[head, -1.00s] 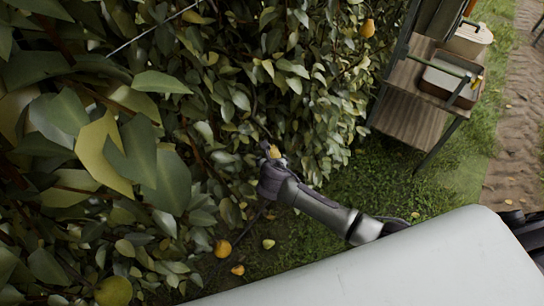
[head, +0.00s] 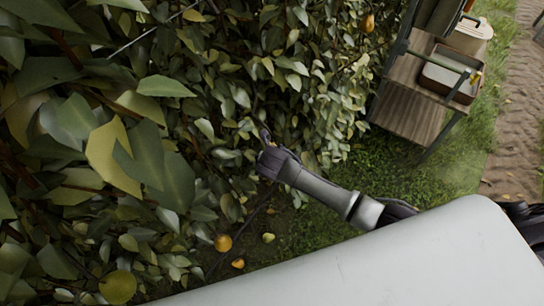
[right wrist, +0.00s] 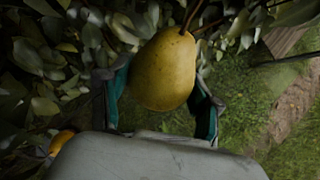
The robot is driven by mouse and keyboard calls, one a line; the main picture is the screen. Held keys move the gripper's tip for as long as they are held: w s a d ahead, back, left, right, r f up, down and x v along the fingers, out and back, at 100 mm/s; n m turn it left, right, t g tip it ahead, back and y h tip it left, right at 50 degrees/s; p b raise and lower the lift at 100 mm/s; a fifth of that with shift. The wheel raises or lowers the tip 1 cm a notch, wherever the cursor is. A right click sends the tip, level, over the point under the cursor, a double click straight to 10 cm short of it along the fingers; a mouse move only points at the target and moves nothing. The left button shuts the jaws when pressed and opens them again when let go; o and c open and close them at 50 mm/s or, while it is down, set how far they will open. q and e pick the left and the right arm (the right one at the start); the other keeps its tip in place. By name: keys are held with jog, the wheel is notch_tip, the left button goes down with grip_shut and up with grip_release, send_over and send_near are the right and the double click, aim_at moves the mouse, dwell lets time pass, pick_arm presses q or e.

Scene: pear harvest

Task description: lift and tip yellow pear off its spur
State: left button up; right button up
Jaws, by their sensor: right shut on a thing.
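The yellow pear (right wrist: 165,70) fills the middle of the right wrist view. Its stem points up toward a thin brown spur at the top of that view, and the two still look joined. My right gripper (right wrist: 160,102) is shut on the pear, with one teal-lined finger on each side. In the head view my right gripper (head: 266,142) reaches into the edge of the hedge, and the pear in it is hidden or too small to make out. My left gripper is in no view.
Dense foliage (head: 90,130) fills the left. Another pear (head: 367,23) hangs at the top and one (head: 117,287) at lower left. Fallen fruit (head: 223,243) lies on the ground. A wooden stand (head: 408,110) with a tray (head: 447,80) is at upper right, on grass.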

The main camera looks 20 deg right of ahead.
jog(key=shift+s, duration=0.1)
jog(key=shift+s+a+r+g+y, duration=0.15)
jog(key=shift+s+r+g+y, duration=0.2)
jog(key=shift+g, duration=0.55)
jog(key=shift+s+a+r+g, duration=0.1)
jog(key=shift+s+r+g, duration=0.3)
jog(key=shift+g, duration=0.4)
jog(key=shift+s+a+f, duration=0.15)
jog(key=shift+s+a, duration=0.1)
jog(key=shift+s, duration=0.55)
jog(key=shift+s+a+f, duration=0.15)
jog(key=shift+s+a, duration=0.05)
jog(key=shift+s, duration=0.55)
jog(key=shift+s+a+f, duration=0.15)
jog(key=shift+s+a, duration=0.1)
jog(key=shift+s, duration=0.55)
